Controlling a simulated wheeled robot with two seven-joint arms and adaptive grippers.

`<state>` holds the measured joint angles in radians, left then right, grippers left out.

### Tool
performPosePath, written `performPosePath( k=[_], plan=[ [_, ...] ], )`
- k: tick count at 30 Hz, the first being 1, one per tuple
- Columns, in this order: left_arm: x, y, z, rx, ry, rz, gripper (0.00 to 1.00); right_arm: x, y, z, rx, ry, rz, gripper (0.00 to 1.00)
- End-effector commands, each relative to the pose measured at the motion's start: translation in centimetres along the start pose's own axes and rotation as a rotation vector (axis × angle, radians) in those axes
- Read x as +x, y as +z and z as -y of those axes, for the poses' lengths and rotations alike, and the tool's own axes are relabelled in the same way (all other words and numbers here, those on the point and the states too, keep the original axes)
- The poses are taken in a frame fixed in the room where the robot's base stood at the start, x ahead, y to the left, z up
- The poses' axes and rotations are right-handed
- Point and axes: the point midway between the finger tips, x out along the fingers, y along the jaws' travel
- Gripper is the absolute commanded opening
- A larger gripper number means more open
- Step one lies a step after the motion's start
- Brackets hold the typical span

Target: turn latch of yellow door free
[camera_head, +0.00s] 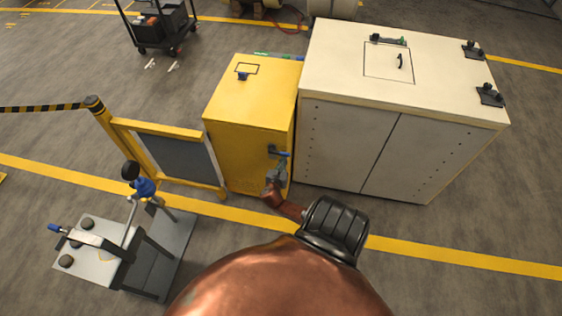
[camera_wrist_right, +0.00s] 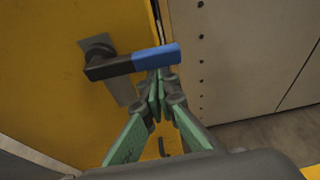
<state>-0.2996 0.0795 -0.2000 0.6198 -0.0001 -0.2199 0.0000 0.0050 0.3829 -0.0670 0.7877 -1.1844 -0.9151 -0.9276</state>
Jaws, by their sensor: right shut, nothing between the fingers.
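The yellow door (camera_head: 237,150) is the front of a yellow cabinet beside a large cream cabinet. Its latch (camera_head: 279,154) is on the right side of the door. In the right wrist view, the latch (camera_wrist_right: 108,66) has a dark lever with a blue end, lying nearly level and pointing right from its pivot plate. My right gripper (camera_head: 274,179) is just below the latch in the head view. In the right wrist view, my right gripper's fingertips (camera_wrist_right: 160,82) are together and empty, just under the blue end. Whether they touch it I cannot tell. My left gripper is not in view.
The cream cabinet (camera_head: 365,145) stands close on the right of the yellow one. A yellow barrier with a dark panel (camera_head: 178,158) is on the left. A metal stand with blue-ended levers (camera_head: 90,243) is at lower left. A trolley (camera_head: 158,25) is at the back left.

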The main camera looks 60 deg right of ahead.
Motion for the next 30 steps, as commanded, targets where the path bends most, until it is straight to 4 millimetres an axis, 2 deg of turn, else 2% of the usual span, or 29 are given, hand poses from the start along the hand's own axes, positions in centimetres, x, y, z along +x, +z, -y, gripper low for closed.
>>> performPosePath(
  k=[10,20,21,24,30],
  plan=[
    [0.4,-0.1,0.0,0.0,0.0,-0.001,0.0,0.2,-0.1,-0.2,0.001,0.003,0.005,0.0],
    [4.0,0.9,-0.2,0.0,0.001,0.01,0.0,1.5,-4.2,-0.1,-0.001,-0.001,0.0,0.0],
    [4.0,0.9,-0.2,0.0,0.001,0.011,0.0,1.3,-4.5,-0.1,-0.001,-0.001,-0.001,0.0],
    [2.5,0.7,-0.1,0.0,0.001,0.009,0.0,-1.3,-3.7,0.0,0.003,0.001,-0.002,0.0],
    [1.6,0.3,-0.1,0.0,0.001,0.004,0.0,-5.3,-3.7,0.0,0.003,0.001,-0.003,0.0]
  ],
)
